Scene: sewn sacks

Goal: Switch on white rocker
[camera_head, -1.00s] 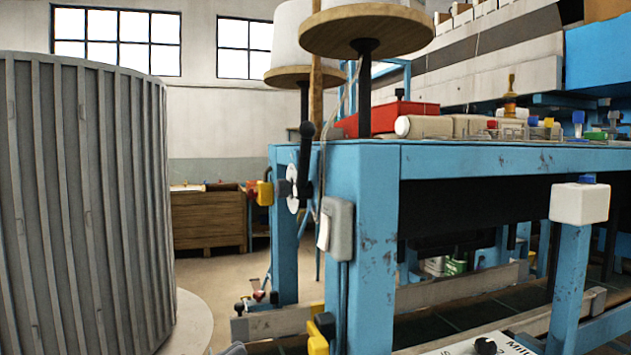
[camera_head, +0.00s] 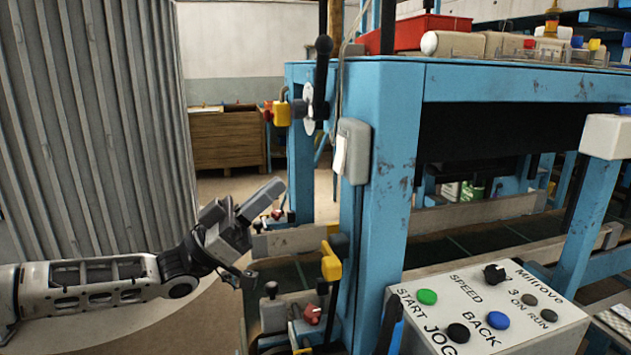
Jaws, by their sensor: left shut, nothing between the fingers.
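The white rocker (camera_head: 340,154) is on the left side of a grey switch box (camera_head: 356,151), which is fixed to the blue front post of the machine. I see it edge-on, so I cannot tell which way it is tipped. My left gripper (camera_head: 268,196) comes in from the left, below and left of the switch box. It is shut and empty, apart from the box and pointing up to the right. My right gripper is not in view.
A black lever (camera_head: 321,80) and a yellow part (camera_head: 282,113) stick out left of the post. A yellow bracket (camera_head: 331,262) sits low beside it. A control panel (camera_head: 490,310) with coloured buttons is at lower right. A ribbed grey cylinder (camera_head: 95,120) fills the left.

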